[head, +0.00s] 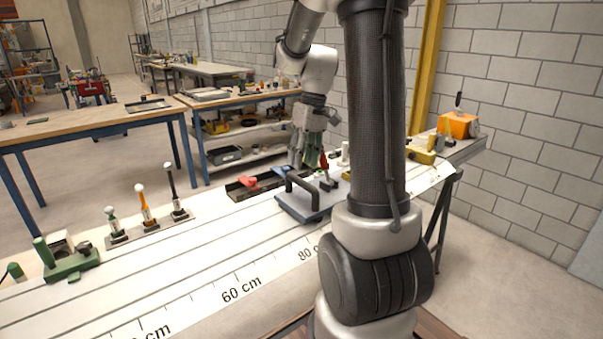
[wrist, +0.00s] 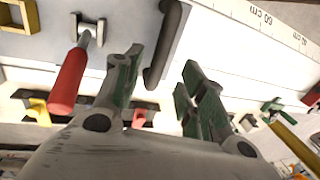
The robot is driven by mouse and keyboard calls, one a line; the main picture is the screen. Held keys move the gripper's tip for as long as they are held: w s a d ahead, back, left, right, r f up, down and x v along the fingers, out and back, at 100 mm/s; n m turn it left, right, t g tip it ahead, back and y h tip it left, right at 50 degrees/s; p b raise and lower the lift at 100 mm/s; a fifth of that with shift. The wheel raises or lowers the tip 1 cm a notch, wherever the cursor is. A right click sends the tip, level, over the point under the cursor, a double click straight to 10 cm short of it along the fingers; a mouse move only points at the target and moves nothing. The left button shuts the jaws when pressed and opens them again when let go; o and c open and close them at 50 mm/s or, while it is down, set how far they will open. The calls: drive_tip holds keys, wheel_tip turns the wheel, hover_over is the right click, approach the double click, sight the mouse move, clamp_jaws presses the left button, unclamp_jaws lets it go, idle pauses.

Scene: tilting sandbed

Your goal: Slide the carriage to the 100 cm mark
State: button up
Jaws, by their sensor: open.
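The carriage (head: 289,207) is a blue-grey plate with a dark bar handle (head: 293,183) on the long white bed, near the 80 cm label; my arm hides part of the scale. A red-handled lever (head: 324,162) stands beside the handle. My gripper (head: 304,161) is over the carriage's far side, pointing down. In the wrist view the carriage (wrist: 120,14) fills the upper left, and the red lever (wrist: 68,82) lies left of the fingers. My gripper (wrist: 163,62) is open and empty there, with the handle (wrist: 167,42) in line with the gap between its fingers. Contact cannot be told.
A dark tray (head: 241,190) with a red item lies behind the carriage. Several knobbed levers (head: 146,208) and a green clamp (head: 68,262) line the bed's left far edge. A yellow clamp (head: 423,155) and an orange block (head: 458,125) stand toward its right end.

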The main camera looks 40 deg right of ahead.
wheel_tip(320, 180, up, 7)
drive_tip(key=d, duration=0.1)
drive_tip(key=shift+d+f, duration=0.15)
drive_tip(key=shift+f, duration=0.05)
idle(0.4)
drive_tip(key=s+a+t+h, duration=0.1)
drive_tip(key=s+a+t, duration=0.1)
drive_tip(key=s+a, duration=0.3)
drive_tip(key=s+a+t+h, duration=0.1)
drive_tip(key=s+a, duration=0.4)
drive_tip(key=s, duration=0.7)
drive_tip(key=shift+r+t, duration=0.45)
drive_tip(key=shift+t, duration=0.25)
drive_tip(key=shift+s+a, duration=0.1)
